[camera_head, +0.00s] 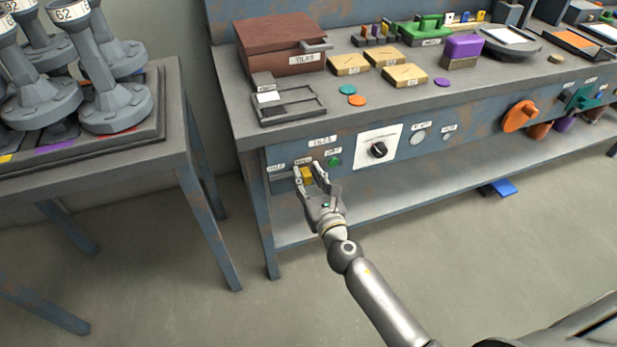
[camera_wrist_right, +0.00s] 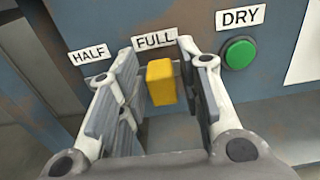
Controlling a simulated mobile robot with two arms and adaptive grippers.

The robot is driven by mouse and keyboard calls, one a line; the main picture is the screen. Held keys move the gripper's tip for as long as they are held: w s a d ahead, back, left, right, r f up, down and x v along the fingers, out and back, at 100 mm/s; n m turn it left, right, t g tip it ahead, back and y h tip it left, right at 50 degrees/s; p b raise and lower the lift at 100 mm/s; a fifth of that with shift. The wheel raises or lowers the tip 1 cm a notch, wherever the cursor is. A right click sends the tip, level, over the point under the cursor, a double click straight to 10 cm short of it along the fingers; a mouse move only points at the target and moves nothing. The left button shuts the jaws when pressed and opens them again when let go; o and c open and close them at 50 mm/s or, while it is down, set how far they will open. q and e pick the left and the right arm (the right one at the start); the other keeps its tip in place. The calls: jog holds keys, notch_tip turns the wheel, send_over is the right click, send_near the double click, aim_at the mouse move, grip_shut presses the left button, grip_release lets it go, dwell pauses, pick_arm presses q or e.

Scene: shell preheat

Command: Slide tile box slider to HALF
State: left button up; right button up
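The yellow slider knob (camera_head: 307,174) sits on the blue front panel of the workbench, under the tile box controls. In the right wrist view the knob (camera_wrist_right: 161,82) stands under the FULL label (camera_wrist_right: 155,38). The HALF label (camera_wrist_right: 89,55) is to its left. My right gripper (camera_head: 309,172) is at the panel with its fingers apart on either side of the knob. In the right wrist view the gripper (camera_wrist_right: 158,95) shows gaps between both fingers and the knob. The slider's track is mostly hidden by the left finger. My left gripper is not in view.
A green button (camera_wrist_right: 238,53) under a DRY label is right of the knob, close to the right finger. A black dial (camera_head: 379,149) on a white plate is farther right. The brown tile box (camera_head: 270,50) stands on the bench above. A lower shelf (camera_head: 400,190) runs below the panel.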

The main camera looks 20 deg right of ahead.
aim_at(274, 174)
grip_shut()
jog(key=a, duration=0.6)
jog(key=shift+s+a, duration=0.15)
jog(key=shift+a, duration=0.55)
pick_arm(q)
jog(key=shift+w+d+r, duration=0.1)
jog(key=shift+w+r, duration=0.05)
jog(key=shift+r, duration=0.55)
pick_arm(e)
jog(key=shift+o, duration=1.9)
grip_release()
jog(key=shift+a, duration=0.1)
jog(key=shift+s, duration=0.15)
jog(key=s, duration=1.1)
jog(key=shift+s+d, duration=0.25)
jog(key=shift+s, duration=0.1)
